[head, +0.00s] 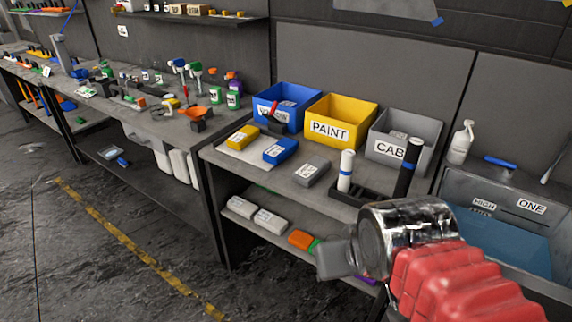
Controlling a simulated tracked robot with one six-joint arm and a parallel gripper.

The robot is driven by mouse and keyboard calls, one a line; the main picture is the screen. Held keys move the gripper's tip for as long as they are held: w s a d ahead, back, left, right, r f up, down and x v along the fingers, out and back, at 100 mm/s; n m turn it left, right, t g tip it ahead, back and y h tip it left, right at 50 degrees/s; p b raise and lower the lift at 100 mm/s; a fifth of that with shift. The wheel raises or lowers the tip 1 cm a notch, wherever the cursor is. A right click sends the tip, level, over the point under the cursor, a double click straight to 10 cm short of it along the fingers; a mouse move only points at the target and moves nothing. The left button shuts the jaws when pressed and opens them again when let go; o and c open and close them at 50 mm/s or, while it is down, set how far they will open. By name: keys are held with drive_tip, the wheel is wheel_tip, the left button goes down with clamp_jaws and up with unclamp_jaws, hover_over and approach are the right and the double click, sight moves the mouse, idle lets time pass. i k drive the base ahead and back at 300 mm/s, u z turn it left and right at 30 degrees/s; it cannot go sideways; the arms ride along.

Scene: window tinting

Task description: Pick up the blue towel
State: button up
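A folded blue towel (281,150) with a white label lies flat on the bench top. It is in front of the blue and yellow bins, between a folded yellow towel (243,138) and a folded grey towel (311,172). My arm, with its red sleeve and metal wrist, reaches in from the lower right. The grey end of it, my gripper (338,260), is in front of the bench, lower than the blue towel and to its right in the picture, apart from it. Its fingers cannot be made out, so whether it is open or shut is unclear.
Behind the towels stand a blue bin (272,116), a yellow PAINT bin (327,136) and a grey CAB bin (389,150). Upright rolls stand in a black holder (367,193). The lower shelf (234,217) holds more folded cloths. A sink (500,245) is at the right.

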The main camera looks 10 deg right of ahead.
sight(278, 153)
drive_tip(key=k, duration=0.4)
drive_tip(key=u, duration=0.3)
drive_tip(key=i, duration=0.35)
drive_tip(key=u, duration=0.6)
drive_tip(key=i, duration=2)
drive_tip(key=z, duration=0.8)
drive_tip(key=i, duration=0.4)
drive_tip(key=z, duration=0.4)
